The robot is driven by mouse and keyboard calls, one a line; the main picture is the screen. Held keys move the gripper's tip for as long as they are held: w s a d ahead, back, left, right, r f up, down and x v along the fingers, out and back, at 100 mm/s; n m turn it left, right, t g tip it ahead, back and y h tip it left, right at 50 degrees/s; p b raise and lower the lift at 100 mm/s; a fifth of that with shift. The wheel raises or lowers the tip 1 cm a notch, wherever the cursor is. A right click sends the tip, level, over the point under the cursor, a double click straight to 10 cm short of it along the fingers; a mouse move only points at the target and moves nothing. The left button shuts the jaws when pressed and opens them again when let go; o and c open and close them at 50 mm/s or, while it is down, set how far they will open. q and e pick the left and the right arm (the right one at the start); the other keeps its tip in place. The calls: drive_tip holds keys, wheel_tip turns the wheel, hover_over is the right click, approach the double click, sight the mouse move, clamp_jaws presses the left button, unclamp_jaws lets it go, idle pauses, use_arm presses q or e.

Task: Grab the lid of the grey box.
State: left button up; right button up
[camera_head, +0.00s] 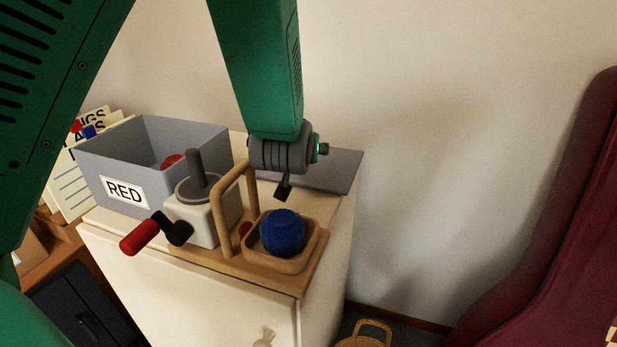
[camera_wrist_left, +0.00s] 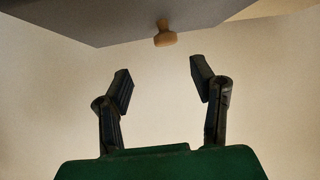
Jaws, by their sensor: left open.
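The grey lid (camera_head: 338,172) is a flat plate lying at the back right of the white cabinet top, partly behind my left gripper (camera_head: 284,188). In the left wrist view the grey lid (camera_wrist_left: 110,20) fills the upper part, with a small wooden knob (camera_wrist_left: 165,35). My left gripper (camera_wrist_left: 162,82) is open and empty; the knob lies beyond the fingertips and is not between them. The knob is not visible in the head view. The open grey box (camera_head: 195,140), labelled RED, stands at the left of the cabinet top with something red inside. My right gripper is not in view.
A grinder-like device (camera_head: 207,215) with a red-handled crank (camera_head: 140,237), a wooden hoop handle (camera_head: 222,205) and a blue ball (camera_head: 283,232) in a wooden tray (camera_head: 275,265) occupy the cabinet's front. A dark red chair (camera_head: 560,240) stands at the right. The wall is close behind.

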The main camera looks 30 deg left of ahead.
sight(305, 171)
use_arm(q)
drive_tip(key=shift+w+a+f+b, duration=0.1)
drive_tip(key=shift+a+f+b, duration=0.2)
drive_tip(key=shift+f, duration=0.25)
drive_tip(key=shift+a+f+b, duration=0.15)
drive_tip(key=shift+a+f, duration=0.1)
drive_tip(key=shift+f, duration=0.3)
drive_tip(key=shift+w+a+f, duration=0.15)
drive_tip(key=shift+w, duration=0.05)
drive_tip(key=shift+w+f+b, duration=0.25)
drive_tip(key=shift+w+b, duration=0.1)
drive_tip(key=shift+w, duration=0.35)
drive_tip(key=b+x, duration=0.1)
drive_tip(key=x, duration=0.1)
drive_tip(key=b+x, duration=0.1)
drive_tip(key=x, duration=0.2)
drive_tip(key=shift+a+r, duration=0.2)
drive_tip(key=shift+a, duration=0.35)
drive_tip(key=shift+d+r, duration=0.1)
drive_tip(key=shift+d, duration=0.15)
drive_tip(key=c, duration=0.8)
drive_tip(key=shift+d, duration=0.15)
clamp_jaws()
drive_tip(key=shift+w+d+r, duration=0.1)
drive_tip(key=shift+d, duration=0.05)
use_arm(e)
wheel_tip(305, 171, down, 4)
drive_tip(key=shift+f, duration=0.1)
